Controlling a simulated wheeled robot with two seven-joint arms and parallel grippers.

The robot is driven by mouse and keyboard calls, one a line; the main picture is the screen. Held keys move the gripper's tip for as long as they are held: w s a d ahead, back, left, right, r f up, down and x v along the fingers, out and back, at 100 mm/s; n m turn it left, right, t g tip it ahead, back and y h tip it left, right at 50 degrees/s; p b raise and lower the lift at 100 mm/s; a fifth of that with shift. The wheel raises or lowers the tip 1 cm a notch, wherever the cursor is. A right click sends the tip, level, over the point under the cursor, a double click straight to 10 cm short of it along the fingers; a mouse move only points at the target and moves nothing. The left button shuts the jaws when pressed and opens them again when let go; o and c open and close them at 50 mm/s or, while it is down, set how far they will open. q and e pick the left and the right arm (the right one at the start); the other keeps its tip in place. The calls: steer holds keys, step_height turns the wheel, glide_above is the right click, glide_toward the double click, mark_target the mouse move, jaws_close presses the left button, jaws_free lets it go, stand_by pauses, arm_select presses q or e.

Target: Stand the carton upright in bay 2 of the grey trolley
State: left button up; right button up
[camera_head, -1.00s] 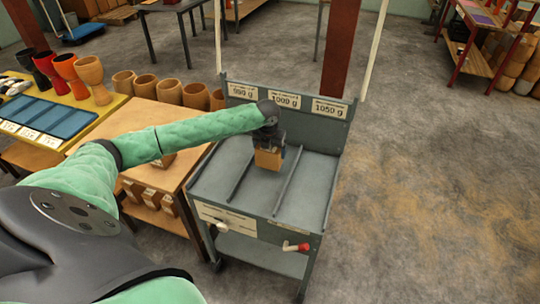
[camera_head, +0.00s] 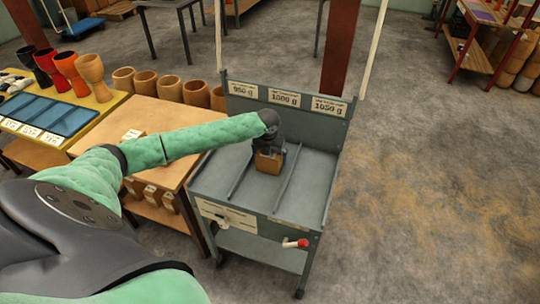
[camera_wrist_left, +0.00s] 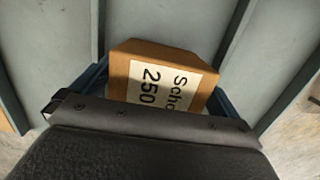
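The small brown carton (camera_head: 268,163) is in my left gripper (camera_head: 270,154), low over the middle bay of the grey trolley (camera_head: 318,205), between its two dividers. In the left wrist view the carton (camera_wrist_left: 150,54) sits between the two fingers (camera_wrist_left: 160,92), its white label reading "Scho" and "250". The carton looks roughly upright. I cannot tell whether its bottom touches the bay floor. The middle bay lies below the "1000 g" sign (camera_head: 284,98). My right gripper is not in view.
A red-knobbed handle (camera_head: 302,243) sticks out at the trolley's front. Floor at right is clear.

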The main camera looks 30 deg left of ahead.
arm_select(q)
steer(key=shift+r, duration=0.15)
steer(key=shift+r, duration=0.25)
steer(key=r+b, duration=0.1)
steer(key=r, duration=0.2)
steer(key=s+r+b, duration=0.1)
steer(key=r, duration=0.3)
steer(key=r+b, duration=0.1)
steer(key=r, duration=0.3)
steer(key=shift+s+d+r, duration=0.15)
steer(key=shift+s+d, duration=0.1)
steer(key=shift+s, duration=0.1)
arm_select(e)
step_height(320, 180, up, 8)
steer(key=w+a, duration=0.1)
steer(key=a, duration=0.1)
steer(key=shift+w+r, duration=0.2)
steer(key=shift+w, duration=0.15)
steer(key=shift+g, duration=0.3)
